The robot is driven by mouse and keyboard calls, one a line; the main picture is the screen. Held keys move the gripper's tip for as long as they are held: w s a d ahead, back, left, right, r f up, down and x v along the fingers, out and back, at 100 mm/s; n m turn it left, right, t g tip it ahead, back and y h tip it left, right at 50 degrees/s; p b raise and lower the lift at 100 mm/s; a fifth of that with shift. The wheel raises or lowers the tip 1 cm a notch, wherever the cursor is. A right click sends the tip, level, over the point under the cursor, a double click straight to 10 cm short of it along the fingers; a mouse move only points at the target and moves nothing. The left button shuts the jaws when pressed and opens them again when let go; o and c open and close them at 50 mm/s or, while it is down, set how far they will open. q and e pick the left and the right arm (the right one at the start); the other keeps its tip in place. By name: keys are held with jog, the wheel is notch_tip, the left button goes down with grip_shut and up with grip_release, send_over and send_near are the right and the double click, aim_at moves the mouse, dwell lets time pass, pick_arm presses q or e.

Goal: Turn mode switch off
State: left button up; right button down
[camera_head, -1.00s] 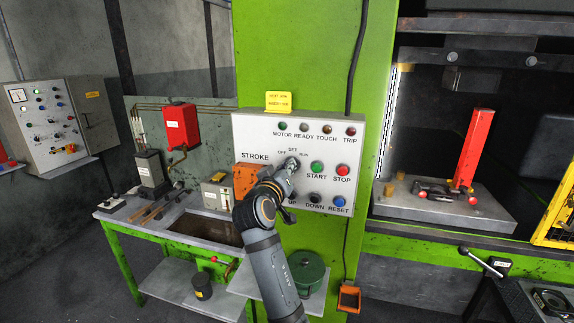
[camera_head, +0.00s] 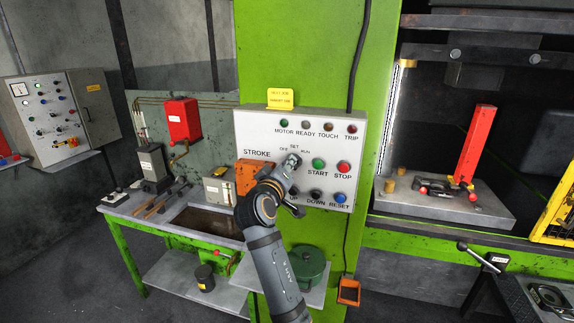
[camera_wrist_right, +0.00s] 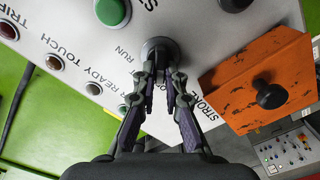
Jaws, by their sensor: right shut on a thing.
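The mode switch is a dark round knob below the OFF, SET and RUN labels on the grey control panel (camera_head: 245,133). In the head view my right gripper (camera_head: 291,163) covers most of the knob. In the right wrist view the mode switch (camera_wrist_right: 160,46) lies at the fingertips, close to the RUN label. My right gripper (camera_wrist_right: 162,80) is shut on it, one finger on each side. The pointer's exact setting is hard to make out. My left gripper is not in view.
The green START button (camera_head: 319,163) and red STOP button (camera_head: 343,167) are just right of the switch. An orange box (camera_head: 247,175) with a black knob sticks out on the left. A workbench (camera_head: 165,215) stands at lower left.

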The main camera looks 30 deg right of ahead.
jog(key=shift+f, duration=0.15)
jog(key=c, duration=1.4)
grip_release()
jog(key=shift+d, duration=0.15)
notch_tip(320, 180, up, 10)
jog(key=shift+r, duration=0.1)
